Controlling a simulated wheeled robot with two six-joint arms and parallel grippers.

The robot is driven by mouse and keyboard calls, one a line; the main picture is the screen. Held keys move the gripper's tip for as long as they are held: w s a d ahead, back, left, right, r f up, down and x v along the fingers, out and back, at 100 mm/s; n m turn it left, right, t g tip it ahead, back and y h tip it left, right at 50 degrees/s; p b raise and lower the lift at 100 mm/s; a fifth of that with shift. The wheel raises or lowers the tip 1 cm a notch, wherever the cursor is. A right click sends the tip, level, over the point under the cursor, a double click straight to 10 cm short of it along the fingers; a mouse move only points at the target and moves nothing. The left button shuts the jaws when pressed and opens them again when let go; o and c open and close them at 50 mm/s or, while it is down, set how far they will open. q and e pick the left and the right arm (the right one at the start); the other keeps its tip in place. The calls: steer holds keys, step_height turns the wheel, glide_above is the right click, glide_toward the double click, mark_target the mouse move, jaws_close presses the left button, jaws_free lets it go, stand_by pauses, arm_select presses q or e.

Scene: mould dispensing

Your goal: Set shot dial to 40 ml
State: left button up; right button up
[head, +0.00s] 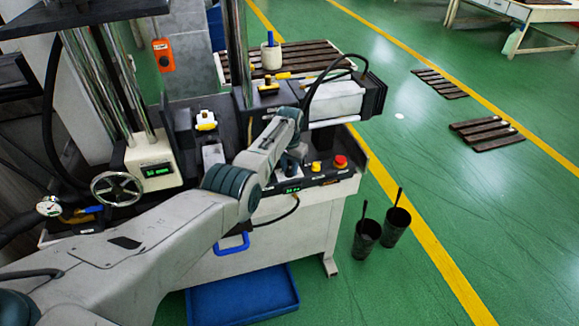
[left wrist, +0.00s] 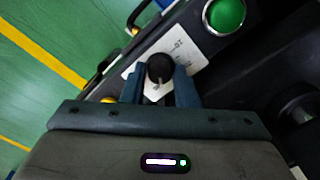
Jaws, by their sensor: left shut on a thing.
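The shot dial is a black round knob (left wrist: 160,68) on a white scale plate (left wrist: 188,48) in the left wrist view. My left gripper (left wrist: 160,84) is shut on the knob, with one blue-grey finger on each side of it. A light pointer mark shows on the knob, but the scale value it points to cannot be read. In the head view my left gripper (head: 290,160) is at the control panel, and my arm hides the dial. A small green display (head: 292,190) is on the panel front; its digits are too small to read. My right gripper is not in view.
A green button (left wrist: 226,14) is beside the scale plate. A red emergency button (head: 341,161) and a yellow button (head: 316,166) are on the panel right of my gripper. A handwheel (head: 116,188) is at left. A blue tray (head: 243,297) lies below; two dark bins (head: 366,238) stand right.

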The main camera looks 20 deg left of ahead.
mark_target(289, 169)
arm_select(q)
steer(key=shift+r+m, duration=0.1)
steer(key=shift+m, duration=1)
steer(key=o, duration=1)
steer(key=shift+r, duration=0.4)
step_height(289, 169, up, 10)
steer(key=shift+f+b, duration=0.1)
steer(key=shift+b, duration=0.6)
